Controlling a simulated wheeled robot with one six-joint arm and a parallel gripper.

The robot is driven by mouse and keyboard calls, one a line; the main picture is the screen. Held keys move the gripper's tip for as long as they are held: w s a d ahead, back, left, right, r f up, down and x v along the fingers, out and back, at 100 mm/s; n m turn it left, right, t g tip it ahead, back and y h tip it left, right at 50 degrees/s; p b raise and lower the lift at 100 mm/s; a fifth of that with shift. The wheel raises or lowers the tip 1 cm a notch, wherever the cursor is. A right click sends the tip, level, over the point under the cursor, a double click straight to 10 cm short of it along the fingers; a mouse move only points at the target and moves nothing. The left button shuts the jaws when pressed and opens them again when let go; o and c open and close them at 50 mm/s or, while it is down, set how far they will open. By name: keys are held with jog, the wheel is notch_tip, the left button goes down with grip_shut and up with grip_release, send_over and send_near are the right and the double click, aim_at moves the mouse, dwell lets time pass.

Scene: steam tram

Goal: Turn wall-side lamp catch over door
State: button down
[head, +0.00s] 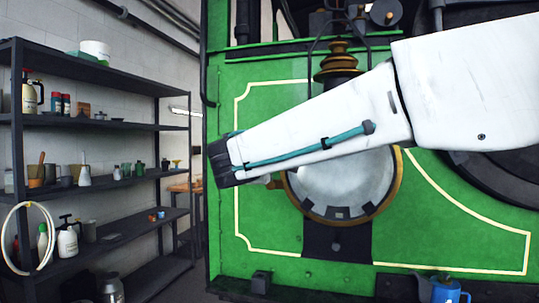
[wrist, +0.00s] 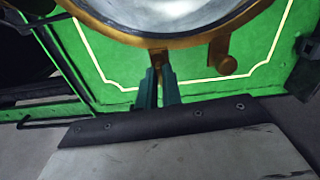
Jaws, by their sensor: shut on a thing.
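The lamp (head: 335,190) is a large round glass in a brass rim on the green tram front. My forearm crosses its upper part in the head view. In the wrist view the lamp rim (wrist: 140,37) curves across the top. A small narrow brass piece, the catch (wrist: 158,58), sticks out from it on the wall side. My gripper (wrist: 158,74) has its two dark fingers shut on the catch, one on each side. In the head view my fingers and the catch are hidden behind my arm's dark end.
A brass knob (wrist: 222,58) juts from the same rim, close to the fingers; in the head view brass also shows just below my arm (head: 275,183). A loaded shelf rack (head: 100,125) stands along the left wall. A blue can (head: 446,291) is at the bottom right.

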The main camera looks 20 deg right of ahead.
jog(key=shift+m, duration=0.6)
jog(key=c, duration=1.6)
grip_release()
jog(key=shift+o, duration=0.2)
jog(key=shift+s+a, duration=0.1)
jog(key=shift+a, duration=0.05)
jog(key=v, duration=0.7)
jog(key=shift+s, duration=0.25)
jog(key=shift+a, duration=0.15)
